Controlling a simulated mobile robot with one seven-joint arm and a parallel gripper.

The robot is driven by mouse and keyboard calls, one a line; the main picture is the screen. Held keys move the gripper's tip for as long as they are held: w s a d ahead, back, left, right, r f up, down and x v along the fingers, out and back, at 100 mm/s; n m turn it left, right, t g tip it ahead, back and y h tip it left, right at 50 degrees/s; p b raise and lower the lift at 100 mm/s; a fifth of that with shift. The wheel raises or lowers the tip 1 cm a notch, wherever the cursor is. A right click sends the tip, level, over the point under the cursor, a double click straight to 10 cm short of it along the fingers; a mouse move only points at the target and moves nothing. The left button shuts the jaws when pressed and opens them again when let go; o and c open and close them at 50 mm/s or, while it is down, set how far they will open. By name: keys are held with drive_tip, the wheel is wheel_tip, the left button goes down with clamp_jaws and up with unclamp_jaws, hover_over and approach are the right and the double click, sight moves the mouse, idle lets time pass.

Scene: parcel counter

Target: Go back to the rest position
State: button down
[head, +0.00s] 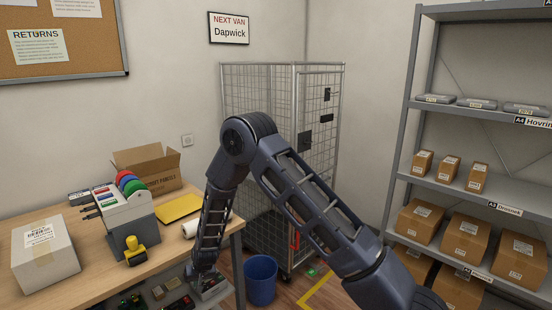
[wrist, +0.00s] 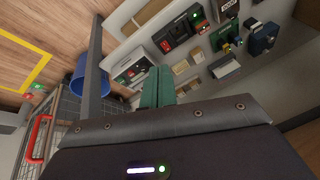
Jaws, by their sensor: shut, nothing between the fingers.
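My gripper (wrist: 157,88) shows in the wrist view as two green fingers side by side, shut with nothing between them. The fingers cannot be made out there. In the wrist view a dark device with a red button (wrist: 166,46) lies beyond the fingertips.
A blue bin (head: 260,279) stands on the floor right of the table. A wire cage trolley (head: 262,95) is behind my arm. Shelves with parcels (head: 466,240) stand at the right. On the table are a white parcel (head: 45,256), an open carton (head: 150,168) and a yellow envelope (head: 179,208).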

drive_tip(key=w+d+r, duration=0.4)
drive_tip(key=d+r, duration=0.5)
drive_tip(key=r, duration=0.2)
drive_tip(key=w+d+r, duration=0.4)
drive_tip(key=d+r, duration=0.4)
drive_tip(key=r, duration=0.4)
drive_tip(key=s+d+r+m, duration=0.1)
drive_tip(key=d+r+m, duration=0.1)
drive_tip(key=d+r, duration=1.15)
drive_tip(key=s+d+r+t+h, duration=0.1)
drive_tip(key=s+d+r, duration=0.15)
drive_tip(key=d, duration=0.25)
drive_tip(key=s+d+r, duration=0.2)
drive_tip(key=d+r, duration=0.1)
drive_tip(key=d, duration=0.2)
drive_tip(key=s+d+r+m+h, duration=0.1)
drive_tip(key=s+d+r, duration=0.2)
drive_tip(key=s+d, duration=0.6)
drive_tip(key=s+d+r+m+t+h, duration=0.1)
drive_tip(key=s+d+r, duration=0.3)
drive_tip(key=s+d, duration=0.6)
drive_tip(key=shift+d+m+h, duration=0.15)
drive_tip(key=shift+m+h, duration=0.25)
